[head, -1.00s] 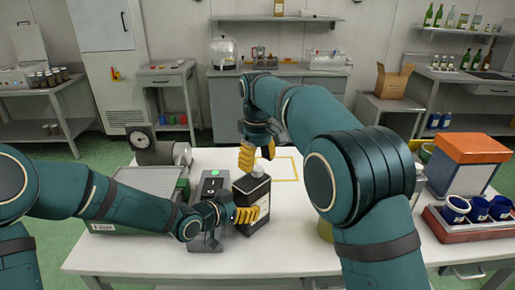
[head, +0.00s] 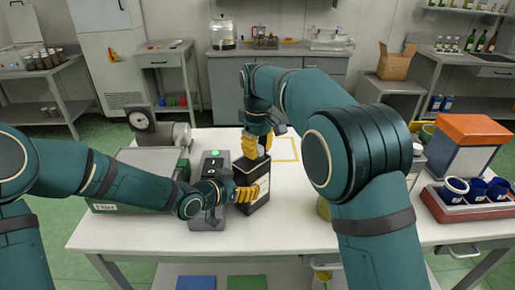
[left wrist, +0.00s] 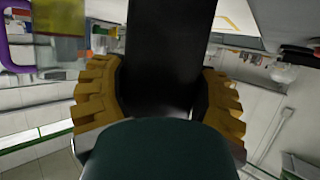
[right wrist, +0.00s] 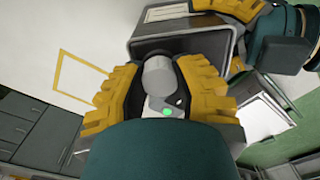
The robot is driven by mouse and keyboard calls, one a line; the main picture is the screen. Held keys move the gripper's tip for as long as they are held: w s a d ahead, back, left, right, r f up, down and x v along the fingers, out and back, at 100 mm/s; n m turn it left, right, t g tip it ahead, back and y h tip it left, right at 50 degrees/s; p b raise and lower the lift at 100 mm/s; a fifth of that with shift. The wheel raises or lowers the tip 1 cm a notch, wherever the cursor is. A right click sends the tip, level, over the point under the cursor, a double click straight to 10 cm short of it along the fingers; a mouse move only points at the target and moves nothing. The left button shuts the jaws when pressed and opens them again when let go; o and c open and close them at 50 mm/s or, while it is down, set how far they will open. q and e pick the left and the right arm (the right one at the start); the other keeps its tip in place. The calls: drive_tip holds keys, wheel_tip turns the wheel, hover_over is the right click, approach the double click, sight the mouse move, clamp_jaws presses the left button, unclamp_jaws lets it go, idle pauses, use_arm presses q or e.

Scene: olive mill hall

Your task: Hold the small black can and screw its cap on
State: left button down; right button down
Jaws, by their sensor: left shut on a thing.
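The small black can (head: 257,188) stands upright on the white table. My left gripper (head: 250,193) is shut on the can's sides; its dark body (left wrist: 168,60) fills the space between the fingers in the left wrist view. My right gripper (head: 257,146) points down over the can's top. In the right wrist view its fingers stand apart on both sides of a grey round cap (right wrist: 157,78) at the can's top. Whether they touch it is unclear. In the head view the right fingers hide the cap.
A grey device with a green light (head: 214,155) stands close left of the can, beside a grey case (head: 130,207). A dial gauge (head: 142,120) stands behind. A yellow outlined square (head: 286,150) marks free table behind the can. A red tray (head: 470,207) with blue cups is at right.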

drive_tip(key=shift+m, duration=0.9)
drive_tip(key=c, duration=0.7)
unclamp_jaws()
drive_tip(key=shift+c, duration=0.2)
drive_tip(key=shift+r, duration=0.1)
wheel_tip(320, 180, up, 12)
use_arm(q)
unclamp_jaws()
